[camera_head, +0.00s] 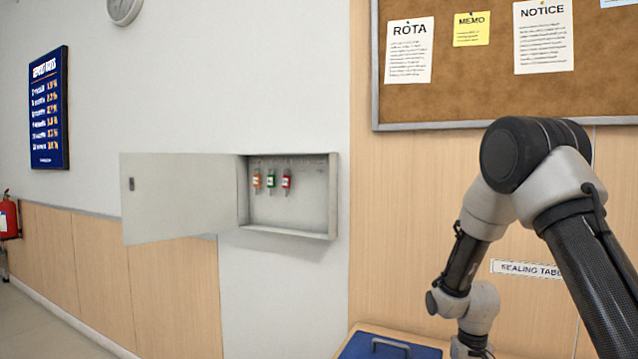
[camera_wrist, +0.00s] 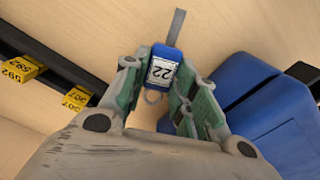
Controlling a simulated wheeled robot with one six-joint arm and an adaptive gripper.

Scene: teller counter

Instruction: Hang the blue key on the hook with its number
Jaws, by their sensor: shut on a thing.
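The blue key (camera_wrist: 168,54) has a blue tag with a white label reading 22, seen upside down in the wrist view. A grey metal strip sticks out beyond the tag, and a thin ring shows at its near end. My gripper (camera_wrist: 158,80) is shut on the tag, with a green-padded finger on each side. In the head view my gripper (camera_head: 470,349) is low at the bottom edge, its fingertips out of sight. The key cabinet (camera_head: 290,235) hangs open on the wall, up and left of my gripper. Its hook numbers are too small to read.
Orange (camera_head: 257,181), green (camera_head: 271,181) and red (camera_head: 287,181) keys hang in the cabinet's left part; its right part looks empty. The cabinet door (camera_head: 180,200) swings out left. Yellow numbered tags (camera_wrist: 20,69) sit on a dark rail.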

